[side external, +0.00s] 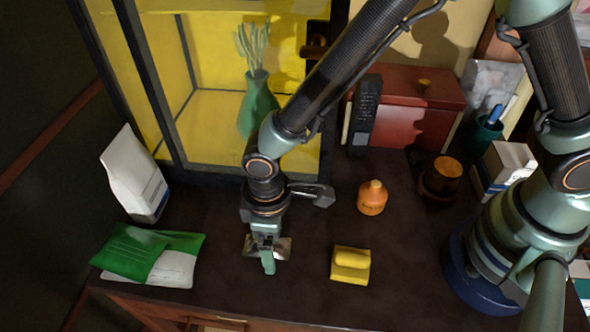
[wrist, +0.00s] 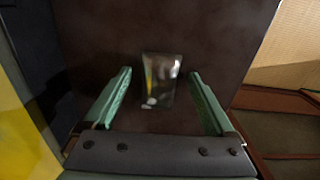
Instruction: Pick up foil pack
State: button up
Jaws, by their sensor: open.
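The foil pack (wrist: 161,80) is a small shiny, reflective rectangle lying on the dark tabletop. In the wrist view it sits between and slightly beyond the open green fingers of my gripper (wrist: 160,98), apart from both. In the side external view my gripper (side external: 267,262) points down over the foil pack (side external: 283,246). The fingers hide the middle of the pack there, and its silvery ends show on either side. The gap in height between fingertips and pack is hard to tell.
A yellow block-like item (side external: 350,265) and an orange bottle (side external: 372,198) stand to the right. A yellow-backed cabinet (side external: 220,115) with a green vase (side external: 258,103) stands behind. The table's front edge is close.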

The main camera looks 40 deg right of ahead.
jog(key=c, duration=1.4)
jog(key=shift+r, duration=0.15)
